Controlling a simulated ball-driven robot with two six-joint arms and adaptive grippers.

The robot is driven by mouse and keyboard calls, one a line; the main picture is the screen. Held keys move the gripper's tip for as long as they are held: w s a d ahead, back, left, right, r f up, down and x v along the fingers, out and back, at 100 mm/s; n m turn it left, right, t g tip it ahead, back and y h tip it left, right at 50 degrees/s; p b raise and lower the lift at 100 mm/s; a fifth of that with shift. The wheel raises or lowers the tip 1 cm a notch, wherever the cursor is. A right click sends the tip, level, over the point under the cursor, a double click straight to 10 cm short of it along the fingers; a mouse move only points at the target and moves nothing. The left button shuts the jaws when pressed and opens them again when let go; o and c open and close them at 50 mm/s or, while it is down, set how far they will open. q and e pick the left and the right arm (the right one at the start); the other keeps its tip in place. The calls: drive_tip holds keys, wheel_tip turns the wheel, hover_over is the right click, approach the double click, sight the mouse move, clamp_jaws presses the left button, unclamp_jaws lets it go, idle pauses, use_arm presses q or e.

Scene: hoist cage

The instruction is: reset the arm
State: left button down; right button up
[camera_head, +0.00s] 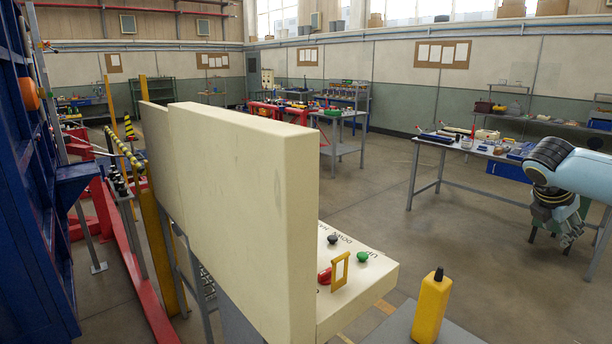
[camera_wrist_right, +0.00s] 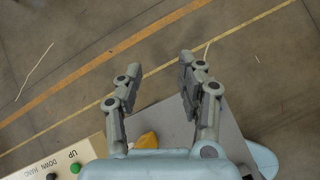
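My right arm comes in at the right edge of the head view. Its gripper (camera_head: 568,232) hangs over open floor, to the right of the control box and apart from it. In the right wrist view the two fingers (camera_wrist_right: 160,65) are spread with nothing between them. The cream control box (camera_head: 352,308) carries a green button (camera_head: 362,257), a black button (camera_head: 332,239) and a red part (camera_head: 325,275) beside a yellow frame (camera_head: 340,271). The wrist view shows its green button (camera_wrist_right: 75,168) at the lower left. My left gripper is not in view.
A yellow block with a black top (camera_head: 431,308) stands on a grey surface (camera_head: 398,327) beside the box. A tall cream panel (camera_head: 240,200) hides much of the middle. A workbench with tools (camera_head: 470,147) stands behind my right arm. Blue and red steelwork fills the left.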

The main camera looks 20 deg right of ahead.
drive_tip(key=s+d+f+m+h, duration=0.1)
drive_tip(key=s+d+f+m, duration=0.3)
drive_tip(key=s+d+f, duration=0.3)
drive_tip(key=s+d+f+m+t, duration=0.1)
drive_tip(key=s+d+f+m, duration=0.35)
drive_tip(key=s, duration=0.45)
drive_tip(key=s+d+f+m+t, duration=0.25)
drive_tip(key=s+d+f, duration=0.25)
drive_tip(key=s, duration=0.4)
drive_tip(key=s+a+f+m+g+y, duration=0.1)
drive_tip(key=s+a+f+y, duration=0.15)
drive_tip(key=a+f, duration=1.05)
drive_tip(key=s+a+f+m+g+y, duration=0.15)
drive_tip(key=s+a+f, duration=0.25)
drive_tip(key=a+f, duration=0.9)
drive_tip(key=s+a+f+m+y, duration=0.1)
drive_tip(key=a+f+y, duration=0.1)
drive_tip(key=a, duration=1.5)
drive_tip(key=s+a+f+m+y, duration=0.1)
drive_tip(key=a+f+y, duration=0.15)
drive_tip(key=a, duration=1.35)
wheel_tip(320, 180, down, 24)
drive_tip(key=s+b, duration=0.1)
drive_tip(key=b, duration=2.3)
drive_tip(key=shift+s+d+f, duration=0.2)
